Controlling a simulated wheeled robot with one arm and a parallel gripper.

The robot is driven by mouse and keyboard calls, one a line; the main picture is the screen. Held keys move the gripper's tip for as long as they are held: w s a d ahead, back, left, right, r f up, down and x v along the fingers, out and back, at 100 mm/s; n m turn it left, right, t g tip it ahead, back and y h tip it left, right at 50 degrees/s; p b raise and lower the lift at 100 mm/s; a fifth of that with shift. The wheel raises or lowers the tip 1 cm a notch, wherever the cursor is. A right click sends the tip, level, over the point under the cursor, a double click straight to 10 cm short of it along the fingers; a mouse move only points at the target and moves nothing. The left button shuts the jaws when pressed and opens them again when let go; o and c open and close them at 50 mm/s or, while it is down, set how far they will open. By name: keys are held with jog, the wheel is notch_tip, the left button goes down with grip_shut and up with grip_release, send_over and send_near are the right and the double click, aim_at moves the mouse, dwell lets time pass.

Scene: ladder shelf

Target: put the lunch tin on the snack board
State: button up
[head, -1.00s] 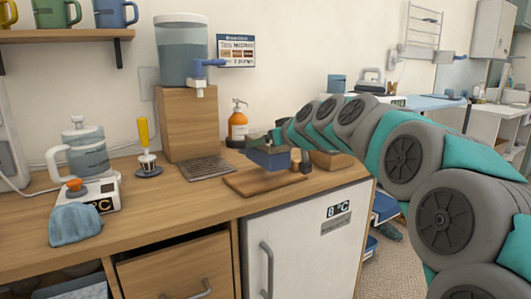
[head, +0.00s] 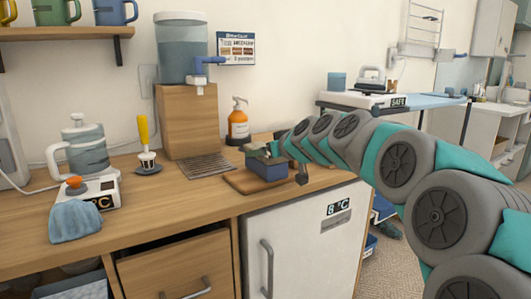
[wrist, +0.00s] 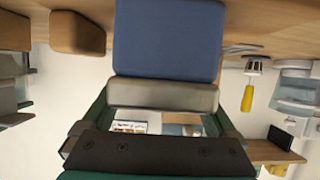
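The lunch tin (head: 267,169) is a blue box with a paler top part. In the head view it is upright over the wooden snack board (head: 238,181) on the counter, and its underside looks down on the board or very close to it. My gripper (head: 265,149) is above the tin, its green fingers at either side of the tin's top. In the wrist view the tin's blue side (wrist: 168,40) fills the top middle, and the beige-grey part below it sits between my fingers (wrist: 162,97). The contact under the tin is partly hidden.
An orange pump bottle (head: 238,122) stands behind the board. A water dispenser (head: 182,48) on a wooden box and a slatted drip mat (head: 202,166) are to the left. A yellow-handled tool (head: 146,145) stands farther left. The counter's front edge is close to the board.

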jog(key=shift+o, duration=0.3)
jog(key=shift+r, duration=0.1)
jog(key=shift+d+r, duration=0.1)
jog(key=v, duration=1.1)
jog(key=shift+s, duration=0.4)
jog(key=shift+d, duration=0.15)
jog(key=s+d+f+m+g+h, duration=0.1)
jog(key=s+f+m+g+h, duration=0.35)
jog(key=s+f, duration=1.3)
jog(key=s+d+f+g+h, duration=0.1)
jog(key=s+d+f, duration=0.3)
jog(key=s, duration=0.4)
jog(key=s+d+f+m+g+h, duration=0.1)
jog(key=s+d+f+g, duration=0.3)
jog(key=s, duration=0.5)
jog(key=s+d+f+m+g+h, duration=0.1)
jog(key=s+d+f+g, duration=0.2)
jog(key=s, duration=0.6)
notch_tip(320, 180, down, 3)
jog(key=shift+d+r, duration=0.2)
jog(key=shift+d, duration=0.5)
